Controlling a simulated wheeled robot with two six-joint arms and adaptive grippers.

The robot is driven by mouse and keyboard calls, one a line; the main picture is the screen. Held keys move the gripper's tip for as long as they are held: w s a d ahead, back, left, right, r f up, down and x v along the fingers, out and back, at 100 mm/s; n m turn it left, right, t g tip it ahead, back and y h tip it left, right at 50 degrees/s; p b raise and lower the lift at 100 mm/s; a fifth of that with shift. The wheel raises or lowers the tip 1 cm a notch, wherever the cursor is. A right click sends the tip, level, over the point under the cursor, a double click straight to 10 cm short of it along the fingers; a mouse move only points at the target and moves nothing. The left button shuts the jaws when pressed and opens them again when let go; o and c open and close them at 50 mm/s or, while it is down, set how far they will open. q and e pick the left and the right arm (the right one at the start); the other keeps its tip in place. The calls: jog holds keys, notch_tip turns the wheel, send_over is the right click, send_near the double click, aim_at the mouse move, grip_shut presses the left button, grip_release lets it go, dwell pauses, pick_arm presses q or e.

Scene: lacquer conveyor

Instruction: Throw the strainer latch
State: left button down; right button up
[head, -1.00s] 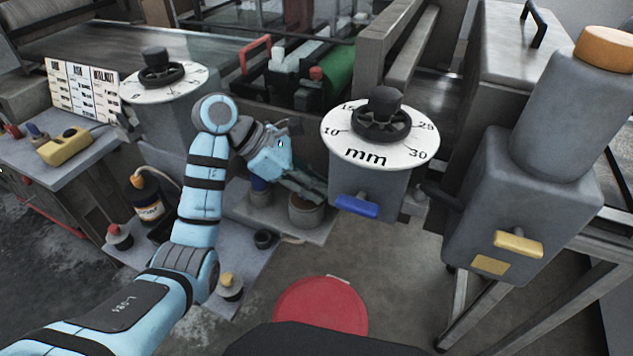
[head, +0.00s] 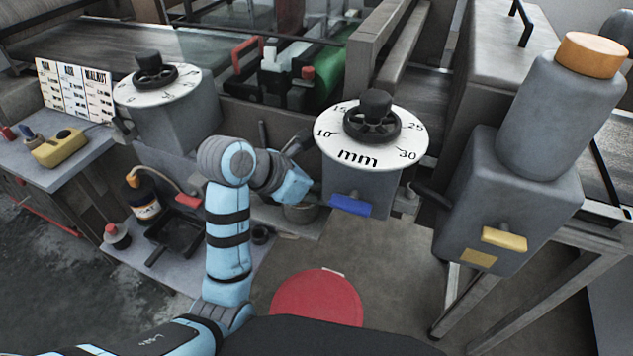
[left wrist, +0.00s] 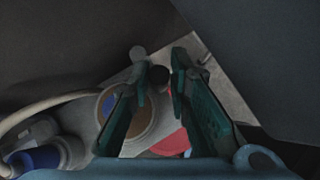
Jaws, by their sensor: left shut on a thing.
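My left gripper (head: 300,142) is in front of the machine, just left of the dial marked mm. In the left wrist view my left gripper (left wrist: 158,65) has its green fingers either side of a small dark round-ended piece (left wrist: 160,76) and is shut on it. The fingers hide much of this piece. A blue handle (head: 350,205) is on the housing below the mm dial (head: 372,138). A yellow handle (head: 504,239) is on the grey box at right. I cannot tell which part is the strainer latch. My right gripper is not in view.
A pot (head: 300,214) stands under my left gripper. A black tray (head: 172,236) and a bottle (head: 143,198) are on the low shelf at left. A second dial (head: 157,84) is behind my left arm. A red round lid (head: 316,298) is on the floor.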

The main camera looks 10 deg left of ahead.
pick_arm(q)
jog(key=shift+d+n+y, duration=0.2)
jog(key=shift+n+y, duration=0.1)
jog(key=c, duration=1.5)
grip_release()
jog(key=shift+c, duration=0.2)
